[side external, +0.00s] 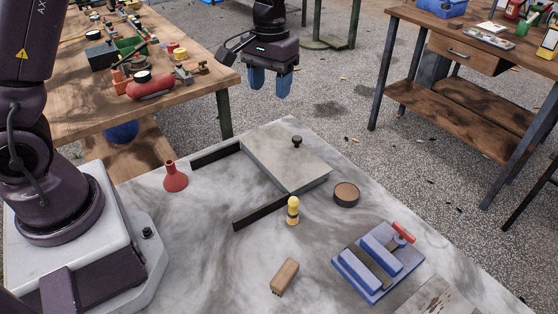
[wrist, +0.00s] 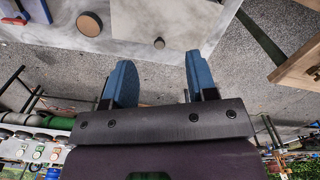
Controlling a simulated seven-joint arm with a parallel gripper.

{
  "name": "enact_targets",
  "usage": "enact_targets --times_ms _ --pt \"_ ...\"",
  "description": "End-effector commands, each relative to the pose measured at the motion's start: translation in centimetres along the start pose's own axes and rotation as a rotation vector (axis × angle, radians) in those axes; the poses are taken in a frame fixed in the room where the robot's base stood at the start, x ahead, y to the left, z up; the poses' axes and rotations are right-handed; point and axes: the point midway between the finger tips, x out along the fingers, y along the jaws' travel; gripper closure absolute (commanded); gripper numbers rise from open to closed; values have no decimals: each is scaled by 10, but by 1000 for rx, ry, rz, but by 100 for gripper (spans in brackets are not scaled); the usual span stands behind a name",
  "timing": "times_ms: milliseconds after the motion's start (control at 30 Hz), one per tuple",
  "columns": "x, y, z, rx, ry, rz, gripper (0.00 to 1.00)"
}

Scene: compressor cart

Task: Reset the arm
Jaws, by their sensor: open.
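My gripper (side external: 269,82) hangs in the air at the top middle of the side external view, past the far edge of the grey work table. Its two blue fingers point down and are apart, with nothing between them. In the wrist view my gripper (wrist: 162,82) also shows its blue fingers spread and empty, with a flat grey box and floor beyond them.
A grey box (side external: 285,160) with a black knob and dark side strips stands on the grey table (side external: 215,245). Wooden benches stand behind.

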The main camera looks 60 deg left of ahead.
Motion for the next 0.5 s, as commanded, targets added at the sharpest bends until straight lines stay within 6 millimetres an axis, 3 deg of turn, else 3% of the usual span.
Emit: enact_targets --times_ms 33,200,500 --pt "-16 -2 16 40 22 10 48" --pt "-58 -13 73 179 99 35 48" --pt "-96 -37 168 355 288 56 48"
